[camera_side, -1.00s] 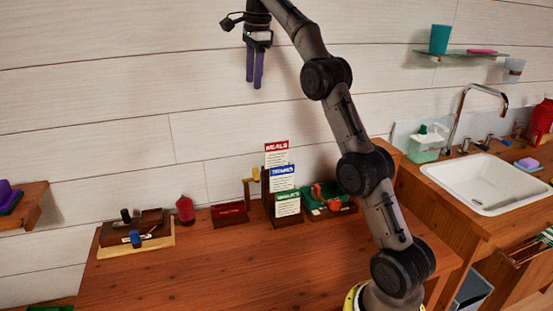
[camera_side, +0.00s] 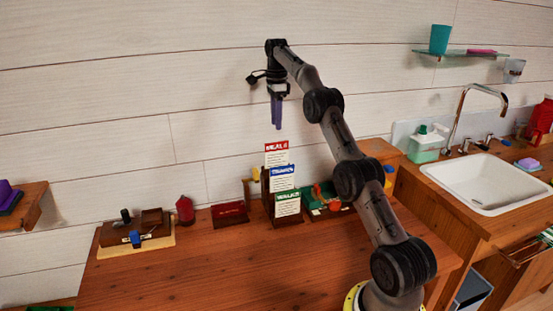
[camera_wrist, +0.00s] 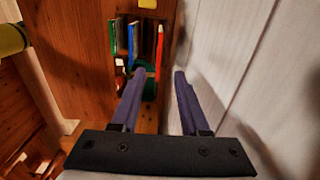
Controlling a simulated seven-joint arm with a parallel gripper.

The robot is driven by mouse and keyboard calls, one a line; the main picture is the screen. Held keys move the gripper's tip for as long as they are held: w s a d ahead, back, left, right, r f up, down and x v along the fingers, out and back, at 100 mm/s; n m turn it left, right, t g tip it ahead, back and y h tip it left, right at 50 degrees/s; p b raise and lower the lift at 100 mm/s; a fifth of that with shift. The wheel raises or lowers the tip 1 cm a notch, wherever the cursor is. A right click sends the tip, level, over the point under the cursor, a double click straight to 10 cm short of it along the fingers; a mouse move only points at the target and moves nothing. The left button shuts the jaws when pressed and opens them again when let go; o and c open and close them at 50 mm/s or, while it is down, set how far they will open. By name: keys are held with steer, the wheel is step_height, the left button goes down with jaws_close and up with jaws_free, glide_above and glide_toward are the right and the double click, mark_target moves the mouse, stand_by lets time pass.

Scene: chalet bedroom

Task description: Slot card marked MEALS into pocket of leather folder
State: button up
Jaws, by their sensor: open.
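The MEALS card (camera_side: 277,154), with a red header, stands upright at the back of a dark wooden rack (camera_side: 288,220), behind a blue-header card and a green-header card. In the wrist view the red card (camera_wrist: 159,42) shows nearly edge-on, right of the blue and green ones. My gripper (camera_side: 278,128) points down above the red card with open, empty purple fingers; the fingertips also show in the wrist view (camera_wrist: 159,73). A brown leather-looking piece (camera_side: 152,219), possibly the folder, lies on a pale board at the left. Its pocket opening cannot be made out.
A dark red lettered block (camera_side: 230,213) and a red bottle-like item (camera_side: 185,210) stand between board and rack. A green tray (camera_side: 322,205) with small items sits right of the rack. The white plank wall is close behind. The front of the desk (camera_side: 250,270) is clear.

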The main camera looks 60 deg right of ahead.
mark_target(276, 152)
steer(key=shift+a+f, duration=0.1)
steer(key=shift+f, duration=5.95)
jaws_close()
